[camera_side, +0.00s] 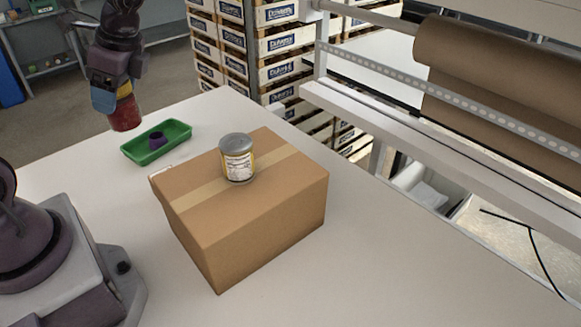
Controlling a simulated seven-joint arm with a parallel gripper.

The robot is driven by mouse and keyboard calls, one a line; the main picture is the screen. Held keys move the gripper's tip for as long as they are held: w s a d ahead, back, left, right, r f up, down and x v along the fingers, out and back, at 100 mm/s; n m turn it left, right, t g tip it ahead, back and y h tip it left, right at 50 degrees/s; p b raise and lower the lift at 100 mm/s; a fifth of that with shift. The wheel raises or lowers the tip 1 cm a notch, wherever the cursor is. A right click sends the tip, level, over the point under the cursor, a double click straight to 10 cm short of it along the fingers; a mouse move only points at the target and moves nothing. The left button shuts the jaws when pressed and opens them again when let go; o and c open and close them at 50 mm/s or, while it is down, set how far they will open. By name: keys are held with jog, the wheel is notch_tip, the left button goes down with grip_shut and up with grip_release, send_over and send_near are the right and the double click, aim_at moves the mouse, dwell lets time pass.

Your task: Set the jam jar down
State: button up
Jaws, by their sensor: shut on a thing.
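My gripper (114,95) is at the upper left, pointing down, with its fingers shut on a red jar (125,116), which I take to be the jam jar. Only the lower part of the jar shows below the fingers. It is held above the white table, just up and to the left of the green tray in the picture. Its exact height above the table is hard to tell.
A green tray (133,151) with a small purple item (156,140) lies on the white table (80,200). A closed cardboard box (265,232) stands at the centre with a labelled can (237,165) upright on top. Stacked crates (290,40) and a brown paper roll (500,70) are behind.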

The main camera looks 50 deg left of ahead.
jog(key=w+d+m+t, duration=0.2)
jog(key=w+d+m, duration=0.2)
jog(key=w+m, duration=0.5)
jog(key=w+d+m+t+h, duration=0.1)
jog(key=w+d+m+t, duration=0.4)
jog(key=w, duration=0.8)
jog(key=w+d+m, duration=0.3)
jog(key=w+m, duration=0.5)
jog(key=w, duration=0.4)
jog(key=shift+w+d+f, duration=0.1)
jog(key=shift+f, duration=10.8)
jog(key=shift+f, duration=0.1)
jog(key=o, duration=1.2)
jog(key=shift+f, duration=0.1)
jog(key=shift+o, duration=0.2)
jog(key=v, duration=1.2)
jog(key=shift+s+a+h, duration=0.25)
jog(key=shift+h, duration=0.05)
